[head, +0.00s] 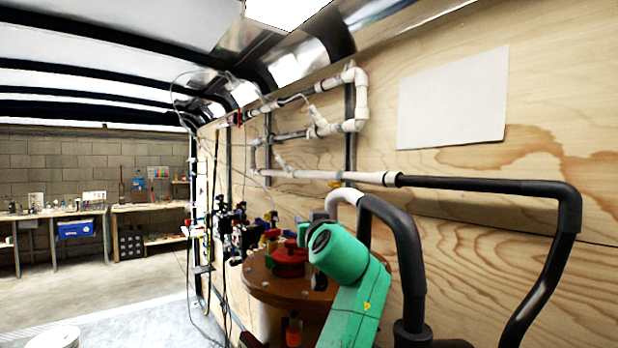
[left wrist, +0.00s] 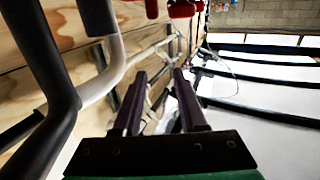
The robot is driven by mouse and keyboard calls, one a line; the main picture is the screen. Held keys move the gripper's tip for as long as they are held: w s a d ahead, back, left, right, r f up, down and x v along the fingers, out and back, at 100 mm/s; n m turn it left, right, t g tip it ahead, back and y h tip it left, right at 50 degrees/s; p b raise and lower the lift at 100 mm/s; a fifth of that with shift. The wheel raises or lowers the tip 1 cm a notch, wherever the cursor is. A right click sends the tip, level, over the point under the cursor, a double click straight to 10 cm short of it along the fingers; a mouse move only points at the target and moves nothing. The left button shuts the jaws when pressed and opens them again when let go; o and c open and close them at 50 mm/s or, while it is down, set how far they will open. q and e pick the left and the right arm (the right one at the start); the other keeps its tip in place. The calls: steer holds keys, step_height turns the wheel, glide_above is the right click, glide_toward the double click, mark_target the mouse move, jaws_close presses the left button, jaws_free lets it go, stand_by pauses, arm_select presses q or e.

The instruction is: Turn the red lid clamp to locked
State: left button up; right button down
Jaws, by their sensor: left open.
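A brown round lid (head: 258,283) tops a vessel in the lower middle of the head view. A red knob-like part (head: 289,258) sits on it, apparently the lid clamp; its turned position cannot be told. An orange-red piece (head: 293,332) shows below the lid's rim. My green left arm stands in front of the lid's right side and hides part of it; its jaws are not clear there. In the left wrist view my left gripper (left wrist: 158,73) is open, with nothing between its fingers. Red parts (left wrist: 181,9) show beyond it at the top edge, identity unclear.
Black hoses (head: 402,250) and a white pipe run (head: 330,176) lie along the plywood wall on the right. Several valves and fittings (head: 238,232) crowd behind the lid. Workbenches (head: 85,212) stand far left, with open floor before them.

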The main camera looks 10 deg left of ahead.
arm_select(q)
step_height(320, 180, up, 13)
steer(key=p, duration=0.1)
steer(key=shift+f+p, duration=0.2)
steer(key=shift+p, duration=0.2)
